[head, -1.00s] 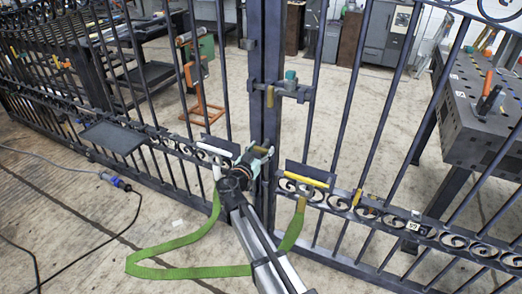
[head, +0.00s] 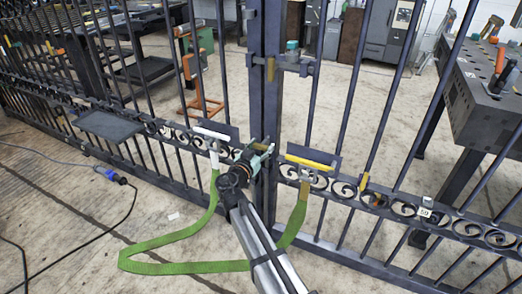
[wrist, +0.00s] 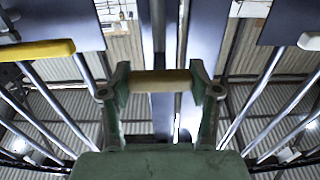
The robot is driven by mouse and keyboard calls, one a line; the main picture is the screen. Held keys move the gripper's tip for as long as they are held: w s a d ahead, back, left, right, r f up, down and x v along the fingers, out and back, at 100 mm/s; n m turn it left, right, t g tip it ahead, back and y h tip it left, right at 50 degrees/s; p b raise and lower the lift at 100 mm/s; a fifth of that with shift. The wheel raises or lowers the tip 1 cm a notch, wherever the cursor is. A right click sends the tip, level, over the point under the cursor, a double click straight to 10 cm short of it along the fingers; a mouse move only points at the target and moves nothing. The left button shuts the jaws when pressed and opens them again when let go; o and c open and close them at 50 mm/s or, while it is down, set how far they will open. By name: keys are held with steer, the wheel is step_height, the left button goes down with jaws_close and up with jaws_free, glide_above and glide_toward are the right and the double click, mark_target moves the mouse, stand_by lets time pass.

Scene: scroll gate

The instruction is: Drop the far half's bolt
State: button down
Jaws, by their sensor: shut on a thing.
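The gate has two halves whose dark upright posts (head: 262,95) meet in the middle of the head view. My gripper (head: 260,153) is low at these posts, between a white handle on the left and a yellow handle on the right. In the wrist view my green gripper (wrist: 160,82) is shut on a short tan bar (wrist: 160,79), which lies crosswise between the two fingertips. The bar looks like the bolt's handle, but its link to the bolt rod is hidden. The bolt's lower end is hidden too.
A latch with a teal knob (head: 292,46) sits higher on the posts. The yellow handle (head: 310,163) and white handle (head: 212,135) flank my gripper. A green strap (head: 170,267) hangs in a loop below. A dark work table (head: 480,100) stands behind the gate at right.

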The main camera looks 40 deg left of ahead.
steer(key=shift+f, duration=0.2)
steer(key=shift+c, duration=1.2)
jaws_free()
steer(key=shift+f, duration=0.1)
steer(key=v, duration=1.2)
